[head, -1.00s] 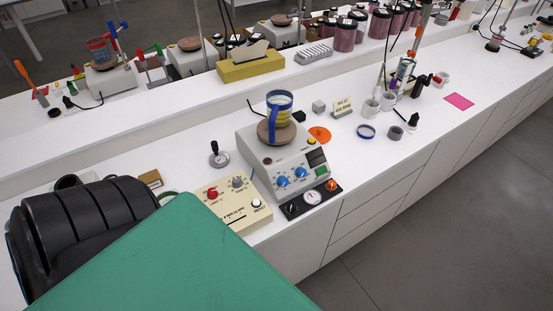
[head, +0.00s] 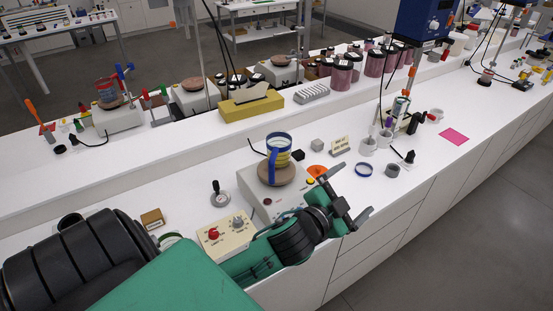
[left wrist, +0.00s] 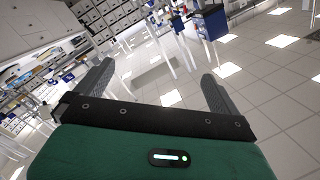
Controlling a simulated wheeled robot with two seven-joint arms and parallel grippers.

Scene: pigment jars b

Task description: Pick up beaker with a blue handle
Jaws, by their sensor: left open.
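The beaker with a blue handle (head: 279,148) stands upright on the round brown top plate (head: 276,173) of a hotplate stirrer (head: 252,188). It has a blue rim and yellowish contents, and its handle faces the front. My left gripper (head: 352,195) is open and empty, in front of and to the right of the beaker, apart from it. My right gripper is not in view.
A cream control box (head: 226,232) stands left of the stirrer. An orange disc (head: 317,171), a blue ring (head: 364,170) and grey cups (head: 368,146) lie to the right. A pink sheet (head: 454,137) lies farther right. The counter's front edge is below my gripper.

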